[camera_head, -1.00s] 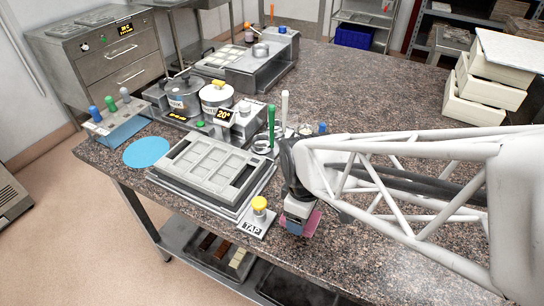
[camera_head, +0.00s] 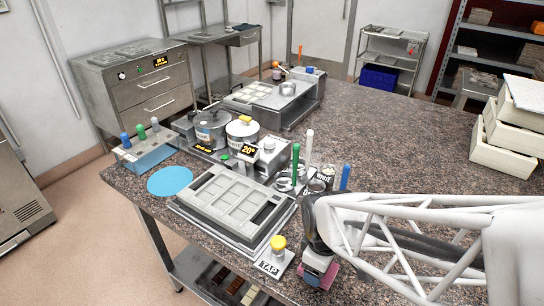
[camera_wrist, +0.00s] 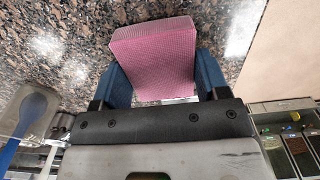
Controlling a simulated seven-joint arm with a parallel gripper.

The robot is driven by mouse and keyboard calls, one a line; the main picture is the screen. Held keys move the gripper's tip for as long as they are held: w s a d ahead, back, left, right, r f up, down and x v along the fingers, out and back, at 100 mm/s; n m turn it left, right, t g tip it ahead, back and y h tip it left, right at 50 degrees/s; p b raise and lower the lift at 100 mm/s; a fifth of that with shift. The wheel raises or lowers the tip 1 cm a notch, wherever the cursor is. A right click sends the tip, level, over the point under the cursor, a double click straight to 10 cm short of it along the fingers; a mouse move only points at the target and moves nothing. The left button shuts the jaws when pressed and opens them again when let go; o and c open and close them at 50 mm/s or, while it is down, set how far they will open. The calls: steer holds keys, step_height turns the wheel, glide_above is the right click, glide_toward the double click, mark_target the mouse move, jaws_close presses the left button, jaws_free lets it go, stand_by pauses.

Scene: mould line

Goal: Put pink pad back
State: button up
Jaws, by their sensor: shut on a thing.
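The pink pad (camera_wrist: 155,55) is a textured block between the two blue fingers of my gripper (camera_wrist: 165,75) in the wrist view. My gripper is shut on it, over speckled stone. In the head view my gripper (camera_head: 318,278) is at the table's front edge, just right of the TAP button plate (camera_head: 270,266). Only a small pink part of the pad shows there. The gap between pad and table is hard to judge.
A grey mould frame (camera_head: 237,205) lies left of my gripper, with a blue round mat (camera_head: 170,181) beyond it. Cups with coloured handles (camera_head: 300,178) stand behind my gripper. White stacked trays (camera_head: 505,150) are at the right. The middle of the stone table (camera_head: 385,130) is clear.

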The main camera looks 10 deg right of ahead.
steer(key=shift+f, duration=0.1)
steer(key=o, duration=0.9)
step_height(320, 180, up, 12)
stand_by(0.4)
steer(key=shift+r, duration=0.2)
stand_by(0.4)
step_height(320, 180, up, 8)
steer(key=s+a+m+t, duration=0.1)
steer(key=m+t, duration=0.1)
steer(key=m, duration=0.7)
steer(key=shift+s+t, duration=0.3)
steer(key=shift+s, duration=0.05)
steer(key=shift+r, duration=0.1)
